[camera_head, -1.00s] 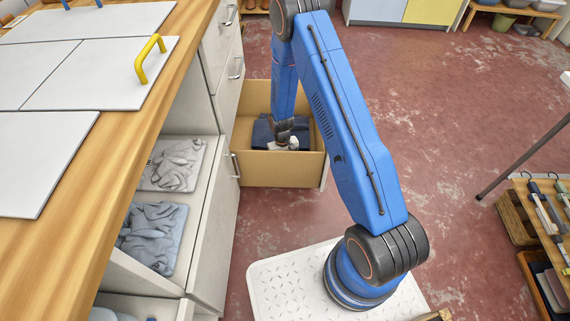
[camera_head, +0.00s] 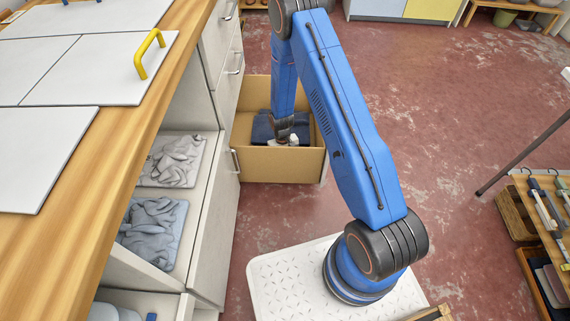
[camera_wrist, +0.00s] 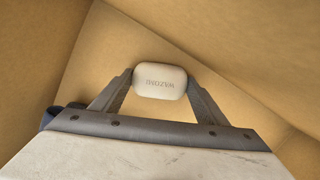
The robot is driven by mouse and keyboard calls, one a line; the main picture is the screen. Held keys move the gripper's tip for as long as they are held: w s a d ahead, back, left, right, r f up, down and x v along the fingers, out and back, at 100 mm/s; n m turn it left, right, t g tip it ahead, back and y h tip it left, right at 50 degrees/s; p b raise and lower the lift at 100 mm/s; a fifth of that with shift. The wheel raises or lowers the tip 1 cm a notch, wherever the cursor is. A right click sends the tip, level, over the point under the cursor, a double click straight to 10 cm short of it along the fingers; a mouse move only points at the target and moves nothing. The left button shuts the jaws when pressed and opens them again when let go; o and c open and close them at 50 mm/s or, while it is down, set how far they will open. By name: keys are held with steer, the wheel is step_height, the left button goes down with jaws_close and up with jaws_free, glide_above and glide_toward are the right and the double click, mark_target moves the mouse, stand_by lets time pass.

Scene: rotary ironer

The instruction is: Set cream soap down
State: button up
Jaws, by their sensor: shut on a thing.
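The cream soap (camera_wrist: 160,82) is a rounded bar with lettering on its face. In the wrist view my gripper (camera_wrist: 160,86) is shut on it, one finger at each end. I cannot tell whether the soap touches the drawer floor.
A tool table (camera_head: 548,215) stands at right.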

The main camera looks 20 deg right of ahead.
steer(key=shift+f, duration=0.3)
steer(key=o, duration=1.3)
steer(key=shift+c, duration=0.2)
